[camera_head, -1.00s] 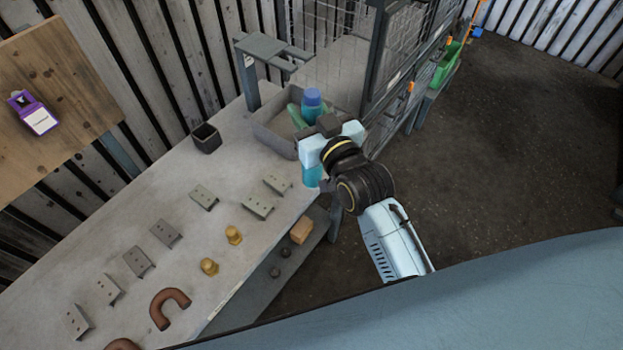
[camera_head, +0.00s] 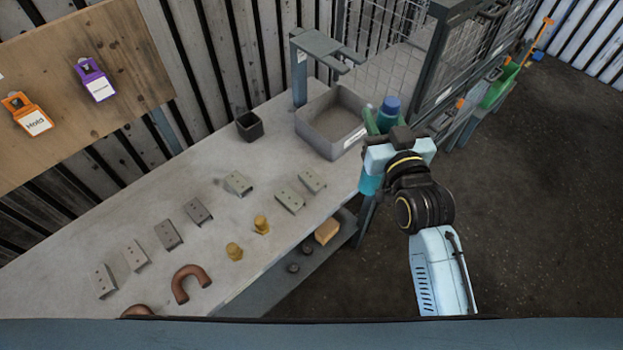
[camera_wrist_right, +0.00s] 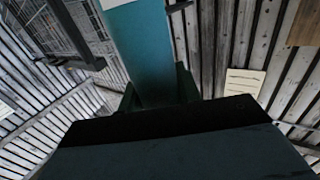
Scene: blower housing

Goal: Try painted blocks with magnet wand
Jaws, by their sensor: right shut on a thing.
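My right gripper (camera_head: 378,124) is shut on a teal cylinder with a blue round end (camera_head: 389,108), which I take for the magnet wand. The wand also shows in the right wrist view (camera_wrist_right: 142,50), between the dark fingers. In the head view, the gripper hides its middle, and it is in the air beyond the bench's right edge. My left gripper is not in view.
A grey stand (camera_head: 300,75) and mesh cage (camera_head: 470,60) stand behind. Open floor (camera_head: 540,200) lies right.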

